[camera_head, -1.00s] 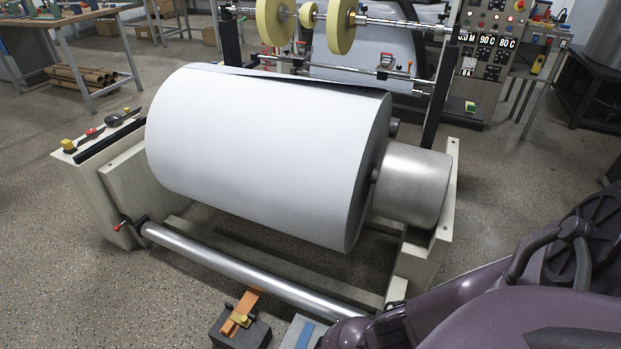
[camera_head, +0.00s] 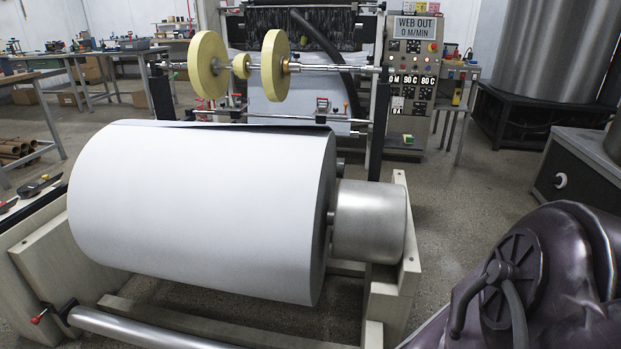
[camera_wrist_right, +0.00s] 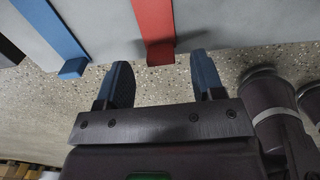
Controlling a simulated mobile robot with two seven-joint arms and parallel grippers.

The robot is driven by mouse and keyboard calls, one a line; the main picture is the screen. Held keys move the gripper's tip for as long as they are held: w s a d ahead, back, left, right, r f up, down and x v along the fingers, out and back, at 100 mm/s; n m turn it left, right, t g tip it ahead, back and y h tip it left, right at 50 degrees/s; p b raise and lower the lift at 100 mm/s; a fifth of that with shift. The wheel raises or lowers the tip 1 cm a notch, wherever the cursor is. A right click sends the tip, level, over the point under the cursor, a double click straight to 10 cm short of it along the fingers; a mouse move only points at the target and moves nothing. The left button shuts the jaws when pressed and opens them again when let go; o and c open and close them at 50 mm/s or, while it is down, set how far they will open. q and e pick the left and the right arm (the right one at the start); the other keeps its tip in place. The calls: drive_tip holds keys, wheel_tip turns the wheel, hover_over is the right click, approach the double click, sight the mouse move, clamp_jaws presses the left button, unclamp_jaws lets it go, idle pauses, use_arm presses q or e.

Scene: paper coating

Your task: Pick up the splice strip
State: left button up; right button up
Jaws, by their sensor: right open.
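In the right wrist view, my right gripper (camera_wrist_right: 160,62) is open, with nothing between its two dark blue fingers. A red strip (camera_wrist_right: 153,22) lies on a grey surface ahead, its end in front of the gap between the fingertips. A blue strip (camera_wrist_right: 52,28) lies to its left, its end hanging at the surface's edge. I cannot tell which of them is the splice strip. Neither strip shows in the head view now. My left gripper is not in view.
A large white paper roll (camera_head: 200,205) rests on a pale stand (camera_head: 392,285), with a metal cylinder (camera_head: 370,222) at its right end. A metal roller (camera_head: 150,330) runs along the front. A control panel (camera_head: 412,90) stands behind. Open floor (camera_head: 455,190) lies to the right.

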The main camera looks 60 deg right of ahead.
drive_tip(key=shift+s+f+b, duration=0.2)
drive_tip(key=shift+f+b, duration=0.1)
drive_tip(key=shift+f, duration=0.35)
drive_tip(key=shift+s+f+b, duration=0.2)
drive_tip(key=shift+f+b, duration=0.05)
drive_tip(key=shift+f, duration=0.35)
drive_tip(key=shift+w+f, duration=0.2)
drive_tip(key=shift+w, duration=0.05)
drive_tip(key=shift+w+r, duration=0.1)
drive_tip(key=shift+w, duration=0.05)
drive_tip(key=c, duration=1)
